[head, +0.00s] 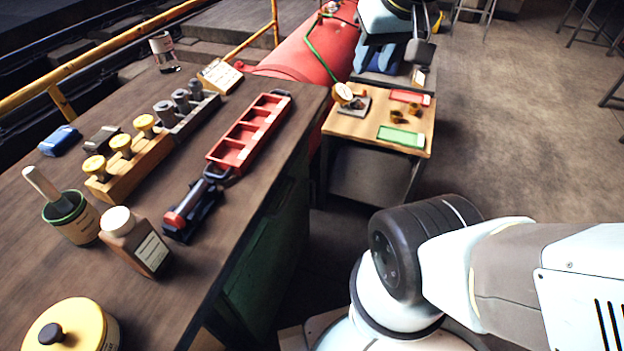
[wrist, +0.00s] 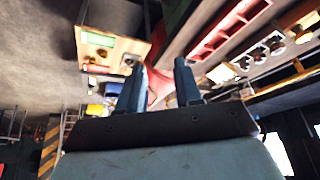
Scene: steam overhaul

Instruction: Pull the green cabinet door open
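The green cabinet (head: 266,262) is under the dark workbench in the head view. Its dark green side faces the floor gap at right and is in shadow; I cannot make out a handle or a door edge. A small dark green patch (wrist: 178,14) at the top of the wrist view may be the same cabinet. My gripper (wrist: 162,80) shows in the wrist view with its two blue-grey fingers apart and nothing between them. It is away from the cabinet.
The workbench (head: 110,275) holds a red tray (head: 247,135), bottles, a yellow-lidded jar (head: 72,328) and wooden racks. A small table (head: 350,128) with a green tray (head: 400,136) stands beyond, near a red tank (head: 315,50).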

